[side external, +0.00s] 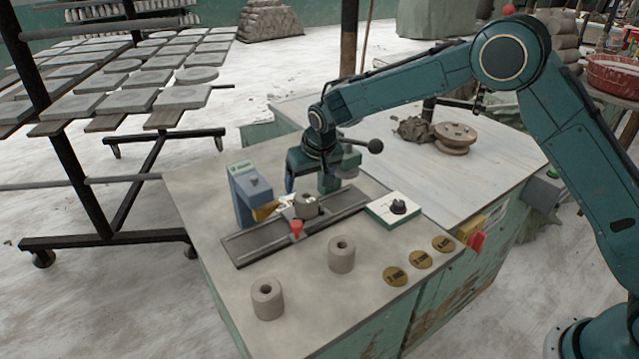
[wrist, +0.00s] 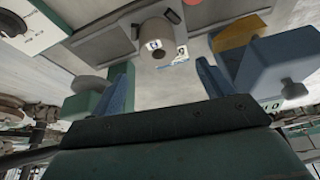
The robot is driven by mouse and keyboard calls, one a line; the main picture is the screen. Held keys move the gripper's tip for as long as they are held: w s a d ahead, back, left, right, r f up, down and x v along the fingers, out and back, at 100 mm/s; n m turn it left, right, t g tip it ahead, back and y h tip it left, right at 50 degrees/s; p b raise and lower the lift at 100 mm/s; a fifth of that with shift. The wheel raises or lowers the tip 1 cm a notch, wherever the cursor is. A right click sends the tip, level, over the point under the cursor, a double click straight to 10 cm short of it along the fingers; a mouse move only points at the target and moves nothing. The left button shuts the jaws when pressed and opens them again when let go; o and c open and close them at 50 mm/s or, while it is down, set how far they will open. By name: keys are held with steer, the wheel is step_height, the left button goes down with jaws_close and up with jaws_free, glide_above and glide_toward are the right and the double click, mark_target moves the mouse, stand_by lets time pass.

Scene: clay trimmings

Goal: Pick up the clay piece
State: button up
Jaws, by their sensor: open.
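A grey-brown clay cylinder with a hole in its top (side external: 306,205) sits on the dark rail fixture on the bench. In the wrist view this clay piece (wrist: 156,42) lies ahead of my fingers, with small white-and-blue labels on or beside it. My gripper (side external: 309,184) is just above and behind it in the side view. In the wrist view the two blue fingers of my gripper (wrist: 164,80) are spread apart with nothing between them. Two similar clay cylinders stand upright on the bench front, one at the middle (side external: 341,256) and one at the left (side external: 267,301).
A blue-grey device with a yellow part (side external: 250,195) stands close left of the clay piece. A red knob (side external: 296,228) is in front of it. A white control box (side external: 393,209) lies to the right. The bench front has free room around the loose cylinders.

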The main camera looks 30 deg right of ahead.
mark_target(306, 195)
steer(key=shift+x, duration=1.95)
steer(key=shift+f, duration=0.1)
steer(key=shift+x, duration=2.5)
steer(key=c, duration=1.3)
step_height(306, 195, up, 20)
